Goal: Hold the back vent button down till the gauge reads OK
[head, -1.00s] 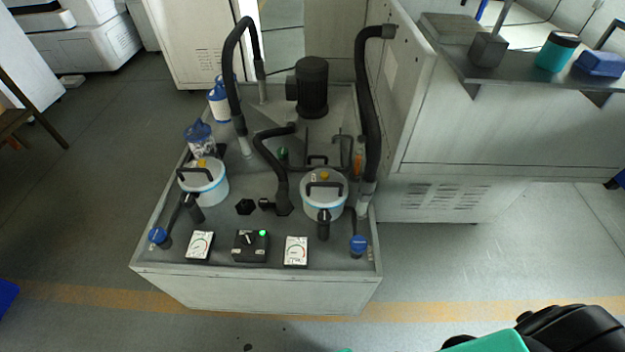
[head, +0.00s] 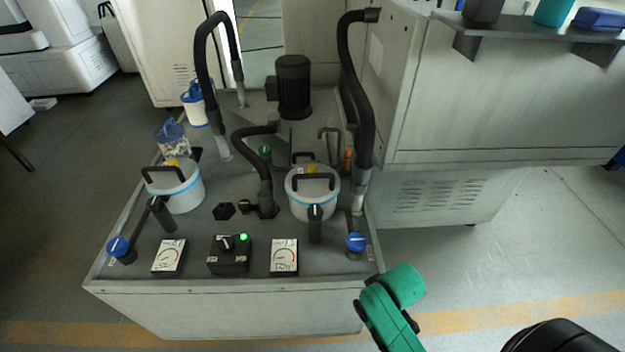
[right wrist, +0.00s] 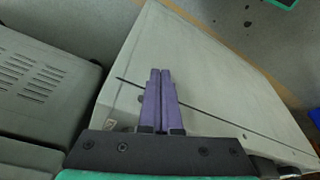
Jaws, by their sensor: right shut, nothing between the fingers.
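Two white filter pots with black handles stand on the grey bench, a left pot (head: 184,192) and a right pot (head: 300,204). A yellow button sits on each lid, left (head: 172,162) and right (head: 311,168). I cannot tell which is the back one. A left gauge (head: 168,258) and a right gauge (head: 284,258) stand at the front; their readings are too small to make out. My right gripper (right wrist: 160,72) is shut and empty, its purple fingers together over a pale panel, apart from both pots. My left gripper is out of view.
A black switch box (head: 228,256) with a lit green lamp sits between the gauges. Black hoses (head: 360,100) arch behind the pots, and a dark motor (head: 293,87) stands at the back. A pale cabinet (head: 450,110) is at the right. Floor in front is clear.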

